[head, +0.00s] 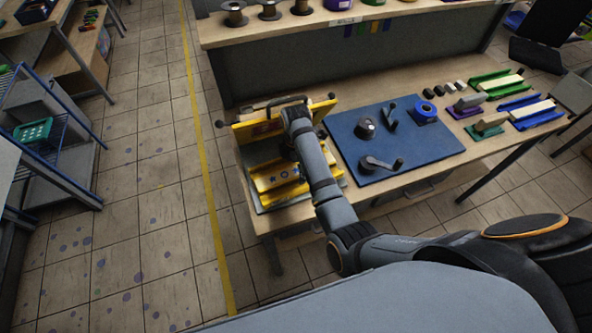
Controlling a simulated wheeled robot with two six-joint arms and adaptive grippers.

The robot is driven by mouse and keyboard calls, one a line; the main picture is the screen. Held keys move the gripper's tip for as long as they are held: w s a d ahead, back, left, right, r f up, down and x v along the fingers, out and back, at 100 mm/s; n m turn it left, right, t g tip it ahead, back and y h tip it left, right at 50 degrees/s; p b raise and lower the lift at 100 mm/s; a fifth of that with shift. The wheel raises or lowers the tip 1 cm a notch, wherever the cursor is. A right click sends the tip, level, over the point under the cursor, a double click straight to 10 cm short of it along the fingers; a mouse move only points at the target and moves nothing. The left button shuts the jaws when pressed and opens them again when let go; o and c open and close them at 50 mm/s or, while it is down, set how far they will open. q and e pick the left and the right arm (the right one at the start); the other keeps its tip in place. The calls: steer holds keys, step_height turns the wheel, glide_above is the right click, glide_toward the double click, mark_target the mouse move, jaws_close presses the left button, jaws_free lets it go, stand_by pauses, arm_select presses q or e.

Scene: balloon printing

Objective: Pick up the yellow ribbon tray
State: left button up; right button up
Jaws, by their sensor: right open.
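A yellow piece (268,183) with small blue marks, apparently the yellow ribbon tray, lies in the opened yellow-and-grey machine (258,131) at the left end of the bench. My right arm reaches over it from the lower right. My right gripper (287,154) is open and points down over the back part of the yellow piece. The wrist hides part of the jaws and of the machine, and I cannot tell whether the fingers touch anything. My left gripper is not in view.
A blue mat (425,151) with dark grey tools lies right of the machine. Purple (467,108), green (486,131) and blue (540,119) trays stand at the bench's right end. A shelf (400,19) with spools runs along the back.

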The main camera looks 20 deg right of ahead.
steer(key=shift+f, duration=0.45)
steer(key=c, duration=1.5)
steer(key=shift+r, duration=0.1)
